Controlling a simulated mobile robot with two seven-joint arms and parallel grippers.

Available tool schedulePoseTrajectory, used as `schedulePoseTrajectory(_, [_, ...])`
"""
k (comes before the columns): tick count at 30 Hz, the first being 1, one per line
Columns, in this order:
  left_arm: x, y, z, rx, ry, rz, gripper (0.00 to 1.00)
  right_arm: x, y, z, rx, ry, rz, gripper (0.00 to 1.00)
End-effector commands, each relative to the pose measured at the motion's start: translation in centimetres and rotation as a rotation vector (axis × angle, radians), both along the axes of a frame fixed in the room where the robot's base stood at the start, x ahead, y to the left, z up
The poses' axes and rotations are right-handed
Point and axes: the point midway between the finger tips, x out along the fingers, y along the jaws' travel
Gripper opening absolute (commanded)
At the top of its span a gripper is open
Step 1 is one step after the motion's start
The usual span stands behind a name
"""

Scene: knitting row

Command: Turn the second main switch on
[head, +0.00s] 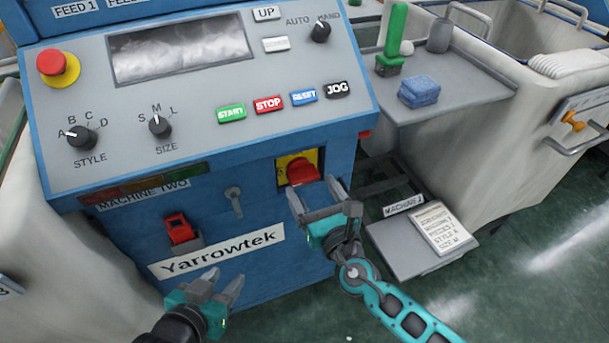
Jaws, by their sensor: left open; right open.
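The main switch (302,171) is a red rotary handle on a yellow plate, low on the blue front of the machine labelled MACHINE TWO. Its red handle looks roughly level, slightly tilted; its exact setting is hard to read. My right gripper (316,189) is open just below and in front of the handle, its fingers pointing at the machine. I cannot tell whether it touches the handle. My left gripper (212,280) is open and empty, low in front of the Yarrowtek label, apart from the machine's controls.
Left of the switch are a keyed lever (234,200) and a red device in a grey holder (182,231). Above is the control panel (215,140) with a red emergency button (54,65). At right, a low grey shelf (395,252) bears a card (442,228).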

Motion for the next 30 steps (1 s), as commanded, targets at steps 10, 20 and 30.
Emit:
schedulePoseTrajectory(10, [0.0,-0.1,-0.4,-0.005,0.001,-0.002,0.43,4.4,1.8,0.0,0.002,0.0,-0.001,0.81])
schedulePoseTrajectory(20, [-0.1,-0.3,-0.4,-0.006,0.004,-0.004,0.43,4.7,1.9,0.0,0.002,0.002,0.0,0.81])
schedulePoseTrajectory(30, [-0.2,-0.3,-0.6,-0.007,0.006,-0.003,0.43,4.7,1.9,0.0,0.001,0.002,0.0,0.5])
